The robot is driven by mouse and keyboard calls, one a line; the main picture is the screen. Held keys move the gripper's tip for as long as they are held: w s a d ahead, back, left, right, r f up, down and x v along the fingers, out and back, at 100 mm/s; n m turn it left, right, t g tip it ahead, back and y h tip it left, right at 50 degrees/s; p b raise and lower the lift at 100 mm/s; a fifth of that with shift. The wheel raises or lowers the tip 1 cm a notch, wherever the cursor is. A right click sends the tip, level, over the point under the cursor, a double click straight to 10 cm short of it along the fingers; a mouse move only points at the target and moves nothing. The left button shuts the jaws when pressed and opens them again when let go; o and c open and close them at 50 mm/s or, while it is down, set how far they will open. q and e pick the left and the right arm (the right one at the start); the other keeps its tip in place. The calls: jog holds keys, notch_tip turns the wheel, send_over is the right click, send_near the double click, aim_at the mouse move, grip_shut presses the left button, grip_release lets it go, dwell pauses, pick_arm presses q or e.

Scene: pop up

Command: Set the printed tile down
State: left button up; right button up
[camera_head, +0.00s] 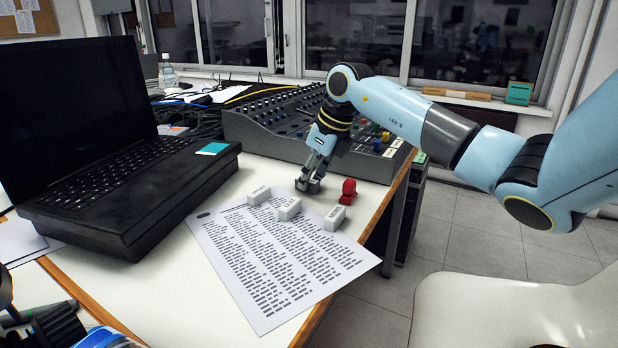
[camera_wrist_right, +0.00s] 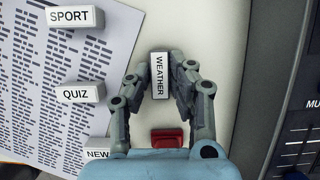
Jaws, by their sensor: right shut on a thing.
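My right gripper (camera_head: 308,187) is low over the white table top, beyond the sheet of print. In the wrist view my right gripper (camera_wrist_right: 160,90) is shut on the white tile printed WEATHER (camera_wrist_right: 160,76), a finger on each side. In the head view the fingers mostly hide this tile. I cannot tell whether it touches the table. Three other white tiles stand along the sheet: SPORT (camera_wrist_right: 75,16), QUIZ (camera_wrist_right: 80,93) and one partly hidden, reading NEW (camera_wrist_right: 97,154). My left gripper is not clearly in view.
The printed sheet (camera_head: 271,261) lies on the table (camera_head: 170,292). A red object (camera_head: 347,191) stands close to my right gripper. A black laptop (camera_head: 125,190) is at left. A mixing console (camera_head: 262,132) borders the far side.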

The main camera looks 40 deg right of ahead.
jog(key=shift+f, duration=0.1)
jog(key=o, duration=0.8)
jog(key=shift+o, duration=0.2)
jog(key=shift+d+r, duration=0.1)
jog(key=shift+r, duration=0.35)
jog(key=p+v, duration=0.2)
jog(key=v, duration=0.9)
jog(key=shift+s+r, duration=0.2)
jog(key=shift+s, duration=0.05)
